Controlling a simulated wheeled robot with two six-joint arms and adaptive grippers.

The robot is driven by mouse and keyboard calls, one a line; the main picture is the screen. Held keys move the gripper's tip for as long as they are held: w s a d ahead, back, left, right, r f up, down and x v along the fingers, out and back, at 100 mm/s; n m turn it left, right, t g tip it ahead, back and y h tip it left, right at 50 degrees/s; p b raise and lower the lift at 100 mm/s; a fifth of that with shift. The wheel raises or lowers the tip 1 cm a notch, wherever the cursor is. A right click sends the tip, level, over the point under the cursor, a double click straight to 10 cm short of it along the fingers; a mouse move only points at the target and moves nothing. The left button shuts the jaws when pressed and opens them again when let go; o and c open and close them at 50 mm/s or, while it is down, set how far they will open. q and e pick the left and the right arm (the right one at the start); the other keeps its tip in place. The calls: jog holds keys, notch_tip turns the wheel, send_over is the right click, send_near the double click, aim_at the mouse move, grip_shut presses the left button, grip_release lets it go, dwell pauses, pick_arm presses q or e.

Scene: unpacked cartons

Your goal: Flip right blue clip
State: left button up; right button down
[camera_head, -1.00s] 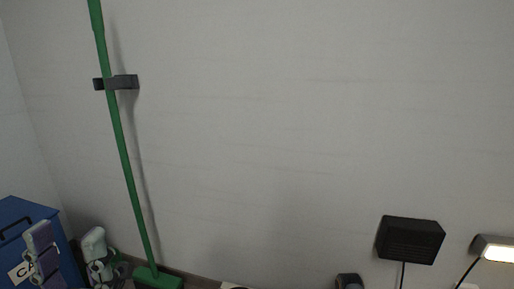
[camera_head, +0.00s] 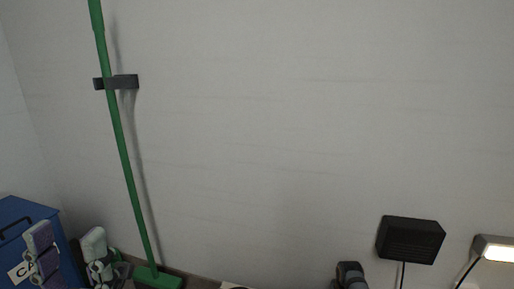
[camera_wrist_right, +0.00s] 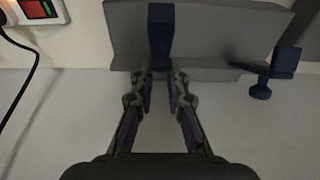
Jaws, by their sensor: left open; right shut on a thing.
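In the right wrist view a dark blue clip (camera_wrist_right: 160,28) sits on the edge of a grey panel (camera_wrist_right: 215,35), straight ahead of my right gripper (camera_wrist_right: 159,88). My left gripper (camera_head: 112,273) is open and empty at the lower left of the head view, near the green broom. Neither clip shows in the head view.
A green broom (camera_head: 124,160) leans in a dark wall holder (camera_head: 116,82). A blue box (camera_head: 16,212) stands at the left, a black lamp (camera_head: 410,240) and a lit lamp (camera_head: 496,249) at the right. A red-switched power strip (camera_wrist_right: 36,10) is at the wrist view's upper left.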

jog(key=shift+w+d+r+b, duration=0.15)
jog(key=shift+w+r+b, duration=0.1)
jog(key=shift+w, duration=0.2)
jog(key=shift+w+d+r+b, duration=0.1)
jog(key=shift+w+r+b, duration=0.15)
jog(key=shift+w, duration=0.2)
